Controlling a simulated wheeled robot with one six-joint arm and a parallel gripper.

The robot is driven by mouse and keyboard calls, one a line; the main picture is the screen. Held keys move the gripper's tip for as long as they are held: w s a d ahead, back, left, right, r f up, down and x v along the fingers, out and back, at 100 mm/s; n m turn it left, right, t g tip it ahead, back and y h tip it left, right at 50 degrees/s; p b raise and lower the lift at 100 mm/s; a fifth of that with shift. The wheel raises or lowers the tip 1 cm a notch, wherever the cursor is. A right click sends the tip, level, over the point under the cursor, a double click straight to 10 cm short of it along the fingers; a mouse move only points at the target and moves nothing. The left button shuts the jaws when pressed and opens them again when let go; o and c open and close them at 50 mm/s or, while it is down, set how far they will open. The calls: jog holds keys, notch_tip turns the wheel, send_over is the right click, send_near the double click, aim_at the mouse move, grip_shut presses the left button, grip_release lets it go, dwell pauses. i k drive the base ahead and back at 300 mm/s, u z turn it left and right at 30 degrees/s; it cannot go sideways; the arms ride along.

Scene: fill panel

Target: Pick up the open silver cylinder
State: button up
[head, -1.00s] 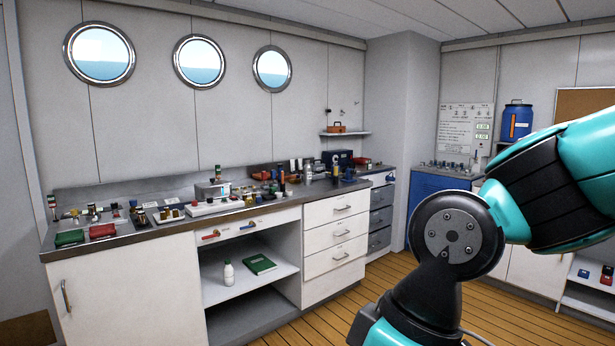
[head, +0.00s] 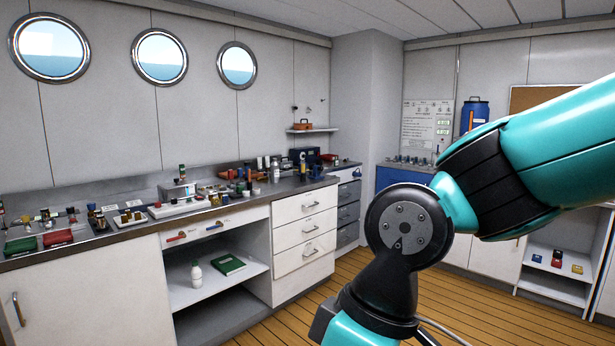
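Several small items stand on the long grey counter (head: 120,243) along the left wall. A small silvery cylinder (head: 275,173) stands upright towards the counter's right part, among other bottles and tools. It is too small to tell whether it is open at the top, or whether it is the silver cylinder of the task. My gripper is outside the picture. Only the teal and black links of my arm show, at the right and bottom, hiding part of the floor and right-hand cabinets.
White drawers (head: 305,231) and an open shelf (head: 245,276) with a white bottle (head: 196,273) and green book (head: 228,264) are under the counter. Wooden floor (head: 345,290) is clear before them.

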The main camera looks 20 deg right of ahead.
aim_at(274, 167)
jog(key=z, duration=0.05)
jog(key=i, duration=1.05)
jog(key=z, duration=0.25)
jog(key=i, duration=2.3)
jog(key=z, duration=0.4)
jog(key=i, duration=1.1)
jog(key=u, duration=0.2)
